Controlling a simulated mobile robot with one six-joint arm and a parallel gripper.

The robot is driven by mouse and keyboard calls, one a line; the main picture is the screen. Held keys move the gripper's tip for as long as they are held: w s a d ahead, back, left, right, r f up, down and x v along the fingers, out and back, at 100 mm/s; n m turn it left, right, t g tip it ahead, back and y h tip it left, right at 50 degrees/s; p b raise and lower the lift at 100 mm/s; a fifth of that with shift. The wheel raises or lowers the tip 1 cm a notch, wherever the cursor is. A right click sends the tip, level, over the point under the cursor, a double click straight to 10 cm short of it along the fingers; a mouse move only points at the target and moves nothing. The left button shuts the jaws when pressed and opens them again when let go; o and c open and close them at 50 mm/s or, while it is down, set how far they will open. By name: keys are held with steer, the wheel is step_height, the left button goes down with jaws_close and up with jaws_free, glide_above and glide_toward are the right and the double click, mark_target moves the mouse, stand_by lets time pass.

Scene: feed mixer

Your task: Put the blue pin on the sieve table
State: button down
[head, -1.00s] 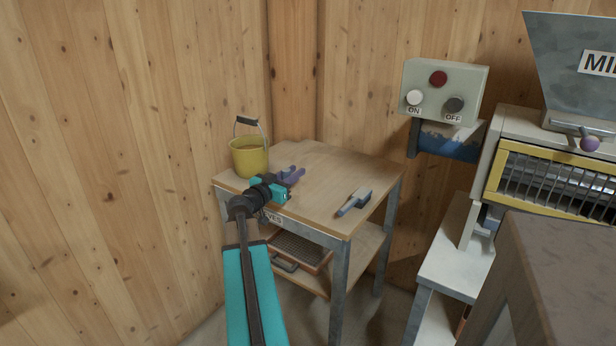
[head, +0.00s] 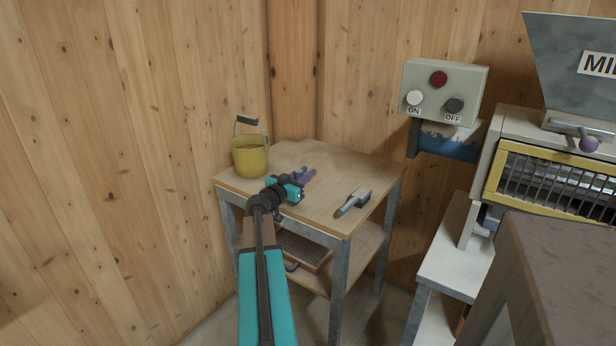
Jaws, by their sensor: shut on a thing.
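The sieve table (head: 333,213) is a wooden-topped stand with grey metal legs, in the middle of the head view. My gripper (head: 303,177) is over its left half, low above or at the top; I cannot tell whether it touches. The jaws are shut on a small bluish-purple thing, which I take to be the blue pin; fingers and pin are hard to tell apart. No other blue pin shows. My arm hides part of the table's front left edge and its label.
A yellow bucket (head: 250,158) stands on the table's back left corner. A grey hand tool (head: 354,201) lies on the right half. A sieve (head: 305,250) is on the lower shelf. A control box (head: 443,92) is on the wall. The top's back middle is clear.

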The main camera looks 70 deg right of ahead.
steer(key=shift+s+d+f, duration=0.2)
steer(key=shift+d+f, duration=0.6)
steer(key=shift+d, duration=0.05)
steer(key=shift+f, duration=0.15)
steer(key=c, duration=1.5)
jaws_free()
steer(key=shift+c, duration=0.2)
steer(key=shift+a+r, duration=0.2)
steer(key=b+v, duration=0.1)
steer(key=v, duration=1)
steer(key=shift+w+a, duration=0.1)
steer(key=shift+a, duration=0.25)
